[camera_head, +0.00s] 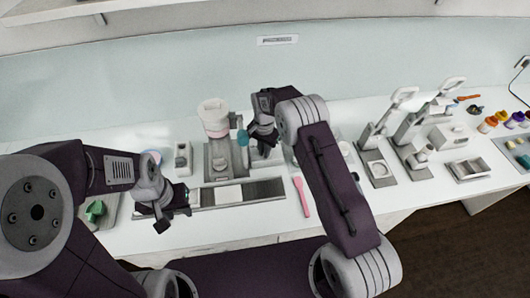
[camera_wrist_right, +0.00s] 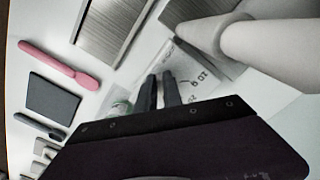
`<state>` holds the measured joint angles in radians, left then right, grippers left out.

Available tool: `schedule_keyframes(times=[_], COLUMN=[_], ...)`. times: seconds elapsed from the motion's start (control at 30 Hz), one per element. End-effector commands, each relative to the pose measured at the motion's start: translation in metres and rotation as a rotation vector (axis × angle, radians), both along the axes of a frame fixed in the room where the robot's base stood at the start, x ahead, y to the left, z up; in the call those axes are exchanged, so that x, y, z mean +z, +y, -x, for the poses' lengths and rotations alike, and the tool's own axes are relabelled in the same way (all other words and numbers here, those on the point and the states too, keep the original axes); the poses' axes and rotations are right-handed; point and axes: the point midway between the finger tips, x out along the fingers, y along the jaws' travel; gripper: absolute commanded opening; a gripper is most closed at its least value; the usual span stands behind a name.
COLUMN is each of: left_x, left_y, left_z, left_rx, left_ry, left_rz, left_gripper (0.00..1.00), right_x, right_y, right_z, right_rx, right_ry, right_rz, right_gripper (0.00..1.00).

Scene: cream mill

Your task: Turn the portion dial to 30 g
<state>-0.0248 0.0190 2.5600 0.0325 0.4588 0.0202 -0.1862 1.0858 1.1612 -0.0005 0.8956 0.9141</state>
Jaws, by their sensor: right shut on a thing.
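The cream mill (camera_head: 214,118) stands at the back of the counter with a pale hopper on a grey body. My right gripper (camera_head: 262,138) is at the mill's right side, close to a teal part (camera_head: 242,138). In the right wrist view, my right gripper's fingers (camera_wrist_right: 160,92) are close together over a pale scale label (camera_wrist_right: 197,82) marked "10 g" and what looks like 20. They are shut on the portion dial, which they mostly hide; its pointer setting cannot be read. My left gripper (camera_head: 176,208) is open and empty over the counter's front left.
A grey tray (camera_head: 265,189) lies before the mill, with a pink spatula (camera_head: 301,196) to its right, also in the wrist view (camera_wrist_right: 60,65). Presses with levers (camera_head: 385,140) stand right. A green item (camera_head: 96,210) lies at left.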

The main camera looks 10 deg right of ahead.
Motion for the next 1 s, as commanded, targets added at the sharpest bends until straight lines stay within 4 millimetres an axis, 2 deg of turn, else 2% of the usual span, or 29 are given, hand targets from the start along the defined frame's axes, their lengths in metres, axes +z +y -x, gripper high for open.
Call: schedule_keyframes(times=[0.27,0.7,0.73,0.8,1.0], left_x=[-0.0027,-0.0027,-0.0027,-0.0027,-0.0029], left_y=[-0.0001,0.0000,-0.0001,-0.0001,0.0000], left_z=[0.0000,0.0000,0.0000,0.0000,0.0000], left_rx=[0.000,0.000,0.000,0.000,0.000], left_ry=[0.000,0.000,0.000,0.000,0.000], left_rz=[0.000,0.000,0.000,0.000,0.000], left_gripper=[0.36,0.36,0.36,0.36,0.36], right_x=[0.0015,0.0020,0.0021,0.0019,0.0011], right_y=[0.0018,0.0022,0.0021,0.0021,0.0017], right_z=[-0.0016,-0.0021,-0.0021,-0.0020,-0.0016], right_rx=[-0.068,-0.078,-0.078,-0.078,-0.077], right_ry=[-0.003,-0.003,-0.003,-0.003,-0.002], right_rz=[-0.001,-0.002,-0.002,-0.002,-0.001], right_gripper=[0.00,0.00,0.14,0.33,0.33])
